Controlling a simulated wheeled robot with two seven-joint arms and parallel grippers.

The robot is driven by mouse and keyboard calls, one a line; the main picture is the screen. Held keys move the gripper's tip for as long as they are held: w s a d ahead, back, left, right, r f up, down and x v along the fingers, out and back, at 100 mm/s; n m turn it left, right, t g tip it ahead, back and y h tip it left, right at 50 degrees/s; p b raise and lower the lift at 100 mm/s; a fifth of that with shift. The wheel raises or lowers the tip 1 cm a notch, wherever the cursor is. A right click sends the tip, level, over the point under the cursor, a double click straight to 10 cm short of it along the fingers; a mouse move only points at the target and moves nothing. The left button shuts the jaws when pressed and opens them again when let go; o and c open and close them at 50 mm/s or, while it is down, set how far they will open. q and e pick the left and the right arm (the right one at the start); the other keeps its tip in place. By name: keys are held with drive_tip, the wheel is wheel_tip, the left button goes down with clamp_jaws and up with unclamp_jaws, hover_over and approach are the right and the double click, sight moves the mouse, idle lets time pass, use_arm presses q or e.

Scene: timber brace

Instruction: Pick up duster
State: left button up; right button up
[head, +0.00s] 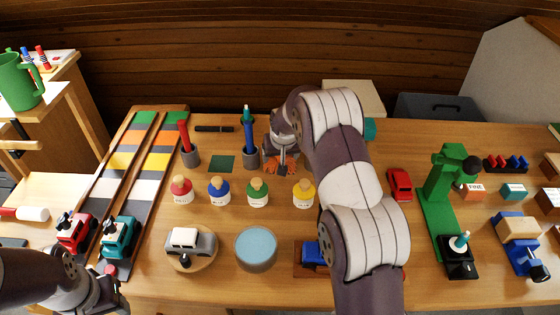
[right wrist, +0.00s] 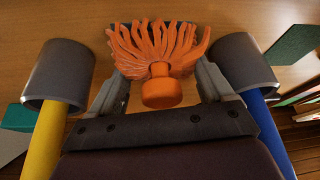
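The duster (head: 279,164) is orange, with a fan of bristles and a round knob. It sits on the table near the back, partly hidden under my right gripper (head: 282,152). In the right wrist view the duster (right wrist: 158,50) shows between the two grey fingers of the gripper (right wrist: 162,82). The fingers stand apart on either side of the knob, with a gap visible, so the gripper looks open around it. My left gripper (head: 98,298) is at the bottom left, far from the duster; its fingers are unclear.
A grey cup (head: 251,158) with a blue tool stands just left of the duster. Another grey cup (right wrist: 58,72) with a yellow tool stands on its other side. Bottles with red (head: 181,189), blue, green (head: 258,191) and yellow (head: 303,193) bodies stand in front.

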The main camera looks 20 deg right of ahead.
drive_tip(key=shift+c, duration=0.2)
wheel_tip(320, 180, up, 10)
drive_tip(key=shift+p, duration=0.45)
